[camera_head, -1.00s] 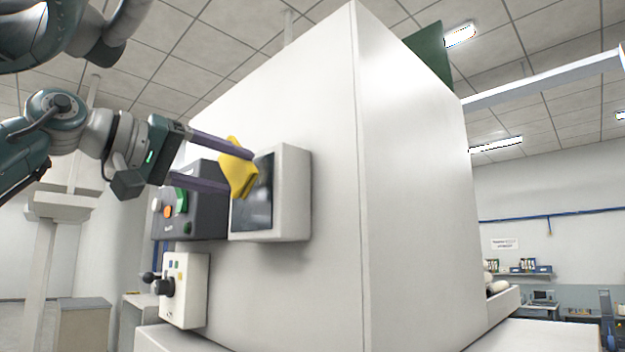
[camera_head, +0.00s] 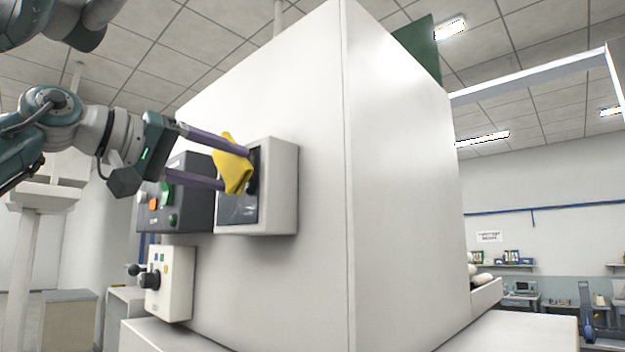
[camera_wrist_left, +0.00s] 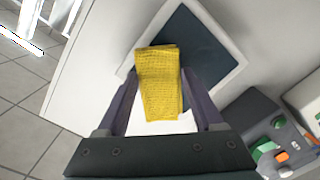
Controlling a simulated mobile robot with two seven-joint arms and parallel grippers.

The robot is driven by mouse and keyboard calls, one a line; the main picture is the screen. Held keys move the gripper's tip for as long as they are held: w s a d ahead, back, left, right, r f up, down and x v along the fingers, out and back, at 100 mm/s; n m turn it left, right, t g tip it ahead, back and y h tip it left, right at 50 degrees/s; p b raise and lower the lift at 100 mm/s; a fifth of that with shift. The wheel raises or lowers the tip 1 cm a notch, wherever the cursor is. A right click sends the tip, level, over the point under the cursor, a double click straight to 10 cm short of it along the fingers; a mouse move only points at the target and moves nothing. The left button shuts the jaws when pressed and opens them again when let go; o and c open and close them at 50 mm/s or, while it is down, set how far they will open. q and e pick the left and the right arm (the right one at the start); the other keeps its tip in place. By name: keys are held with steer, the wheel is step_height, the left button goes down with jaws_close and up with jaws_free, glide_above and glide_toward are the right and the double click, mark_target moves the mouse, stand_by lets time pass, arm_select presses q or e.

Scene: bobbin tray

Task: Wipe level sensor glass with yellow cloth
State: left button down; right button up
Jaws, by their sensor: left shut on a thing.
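The yellow cloth (camera_head: 233,166) is between the fingers of my left gripper (camera_head: 236,170), which is shut on it. The wrist view shows the cloth (camera_wrist_left: 160,82) held between both fingertips of the left gripper (camera_wrist_left: 160,95). The level sensor glass (camera_head: 240,208) is a dark pane in a pale square frame on the white cabinet's side. The cloth is in front of the upper part of the glass and hides some of it. In the wrist view the glass (camera_wrist_left: 205,60) lies just beyond the cloth. I cannot tell whether they touch. My right gripper is not in view.
A dark control box (camera_head: 190,205) with coloured buttons sits left of the glass. A white joystick box (camera_head: 172,285) is below it. The large white cabinet (camera_head: 310,270) fills the middle. Floor shows at the left in the wrist view.

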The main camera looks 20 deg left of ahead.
mark_target(264, 168)
arm_select(q)
steer(key=shift+x, duration=0.95)
steer(key=shift+r, duration=0.1)
steer(key=shift+s+d+b, duration=0.25)
steer(key=shift+d+b, duration=0.15)
steer(key=shift+d, duration=0.1)
steer(key=shift+s+d+b, duration=0.25)
steer(key=shift+d+b, duration=0.15)
steer(key=shift+d, duration=0.1)
steer(key=shift+s+d, duration=0.35)
steer(key=shift+d, duration=0.45)
steer(key=shift+w, duration=0.1)
steer(key=shift+w+a+p, duration=0.2)
steer(key=shift+w+a, duration=0.1)
steer(key=shift+a, duration=0.3)
steer(key=shift+w+a+p, duration=0.15)
steer(key=shift+w+a, duration=0.15)
steer(key=shift+a, duration=0.3)
steer(key=shift+w+a, duration=0.3)
steer(key=shift+a, duration=0.3)
